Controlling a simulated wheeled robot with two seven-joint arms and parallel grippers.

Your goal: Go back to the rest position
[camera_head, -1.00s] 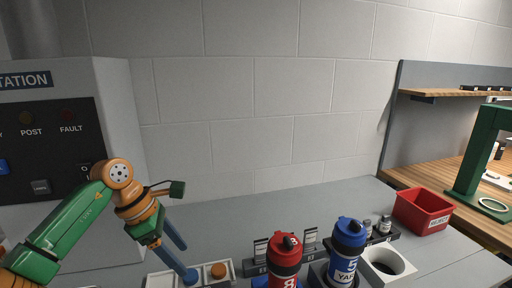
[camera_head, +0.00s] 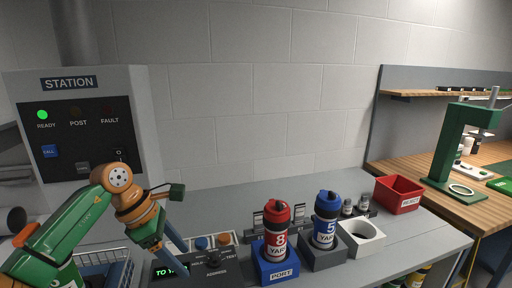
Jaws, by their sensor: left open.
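My left arm, green and orange, comes in from the lower left in the head view. My left gripper (camera_head: 180,258) has blue fingers that point down and right, spread apart with nothing seen between them. It hangs in front of the small control panel with the blue and orange buttons and hides part of its display. My right gripper is out of view.
A grey station cabinet (camera_head: 142,110) with a lit green READY lamp (camera_head: 42,115) stands at left. A red bottle (camera_head: 277,222) sits in a blue holder and a blue bottle (camera_head: 326,215) in a grey one. A white holder (camera_head: 361,251) and red bin (camera_head: 397,195) stand right.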

